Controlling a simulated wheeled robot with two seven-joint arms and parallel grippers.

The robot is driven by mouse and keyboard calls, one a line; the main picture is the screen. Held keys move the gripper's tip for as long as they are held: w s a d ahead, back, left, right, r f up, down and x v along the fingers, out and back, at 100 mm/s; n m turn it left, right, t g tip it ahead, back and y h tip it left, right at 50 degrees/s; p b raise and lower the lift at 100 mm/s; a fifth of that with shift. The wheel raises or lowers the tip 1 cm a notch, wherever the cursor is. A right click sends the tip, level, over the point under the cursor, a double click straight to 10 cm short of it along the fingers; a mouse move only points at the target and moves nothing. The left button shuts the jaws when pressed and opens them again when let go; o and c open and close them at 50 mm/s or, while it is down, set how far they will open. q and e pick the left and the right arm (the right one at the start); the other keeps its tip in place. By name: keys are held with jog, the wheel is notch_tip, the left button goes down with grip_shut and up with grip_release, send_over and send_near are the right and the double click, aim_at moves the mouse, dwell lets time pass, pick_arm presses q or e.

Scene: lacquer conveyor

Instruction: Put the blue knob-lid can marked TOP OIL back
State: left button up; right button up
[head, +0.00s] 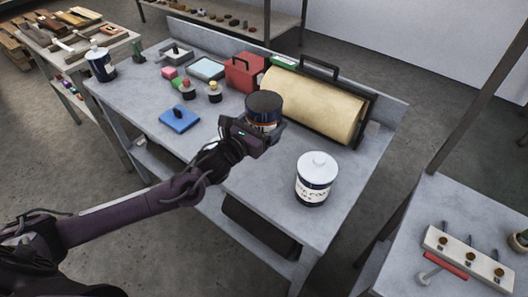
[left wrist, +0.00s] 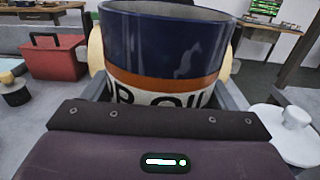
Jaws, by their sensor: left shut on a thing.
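The blue can (head: 263,105) has a dark top, an orange band and a white label. Its label reads in part "OIL" in the left wrist view (left wrist: 165,50). I see no knob on its top. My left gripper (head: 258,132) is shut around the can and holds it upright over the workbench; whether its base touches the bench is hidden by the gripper. My right gripper is not in view.
A white-lidded can (head: 313,182) stands at the bench's right front, another (head: 101,64) at its left end. A paper roll (head: 312,104), red box (head: 245,72) and blue pad (head: 179,119) are on the bench (head: 262,189). Bare bench lies around the right can.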

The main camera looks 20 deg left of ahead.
pick_arm(q)
notch_tip(320, 180, down, 9)
jog(key=shift+r, duration=0.1)
notch_tip(320, 180, down, 4)
jog(key=shift+r, duration=0.25)
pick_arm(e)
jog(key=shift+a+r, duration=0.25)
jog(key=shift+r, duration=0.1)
pick_arm(q)
jog(key=shift+f, duration=0.15)
jog(key=o, duration=1.3)
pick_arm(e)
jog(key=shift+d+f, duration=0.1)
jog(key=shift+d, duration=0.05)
